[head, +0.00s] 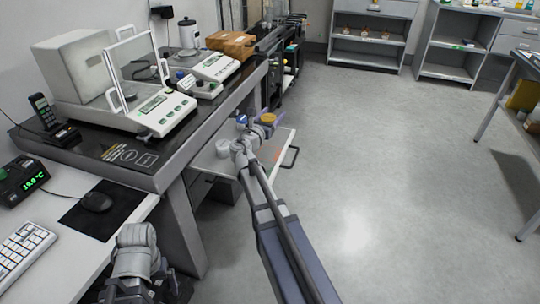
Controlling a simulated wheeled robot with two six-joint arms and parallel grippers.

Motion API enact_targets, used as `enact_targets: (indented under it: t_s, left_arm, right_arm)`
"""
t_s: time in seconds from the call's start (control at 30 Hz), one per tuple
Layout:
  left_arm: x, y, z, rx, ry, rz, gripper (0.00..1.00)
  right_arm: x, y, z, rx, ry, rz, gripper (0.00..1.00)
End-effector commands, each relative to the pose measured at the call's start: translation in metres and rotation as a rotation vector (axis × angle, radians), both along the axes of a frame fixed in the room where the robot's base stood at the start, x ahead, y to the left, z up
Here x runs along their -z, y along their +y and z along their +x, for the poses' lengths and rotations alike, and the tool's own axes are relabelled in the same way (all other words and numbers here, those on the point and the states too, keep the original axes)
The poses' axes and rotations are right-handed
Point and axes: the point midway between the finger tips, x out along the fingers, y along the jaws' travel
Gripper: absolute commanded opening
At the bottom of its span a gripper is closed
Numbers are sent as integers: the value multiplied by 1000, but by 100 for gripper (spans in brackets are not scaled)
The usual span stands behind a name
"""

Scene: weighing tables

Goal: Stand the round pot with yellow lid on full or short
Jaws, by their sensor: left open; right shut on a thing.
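The round pot with yellow lid (267,118) is in the middle of the head view, over the pale low trolley top (279,147). My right gripper (263,127) reaches out to it and is shut on it. Only the yellow lid shows clearly; the gripper hides most of the pot's body, and I cannot tell whether its base touches anything. My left gripper (139,290) is low at the bottom left, open, its fingers hardly visible, away from the pot. No marking reading full or short is legible.
A blue-lidded pot (242,119) and a whitish pot (222,148) are close to my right gripper. A dark weighing table (150,172) on the left carries a balance (160,112) with a glass shield. The floor (390,170) to the right is clear.

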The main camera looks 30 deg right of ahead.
Motion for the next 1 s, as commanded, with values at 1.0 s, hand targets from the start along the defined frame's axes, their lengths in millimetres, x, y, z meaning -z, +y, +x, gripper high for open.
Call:
enact_targets:
  t_s: [1.0]
  left_arm:
    - [67,2,1,5,-4,9,96]
  right_arm:
    - [67,-4,-1,1,0,0,8]
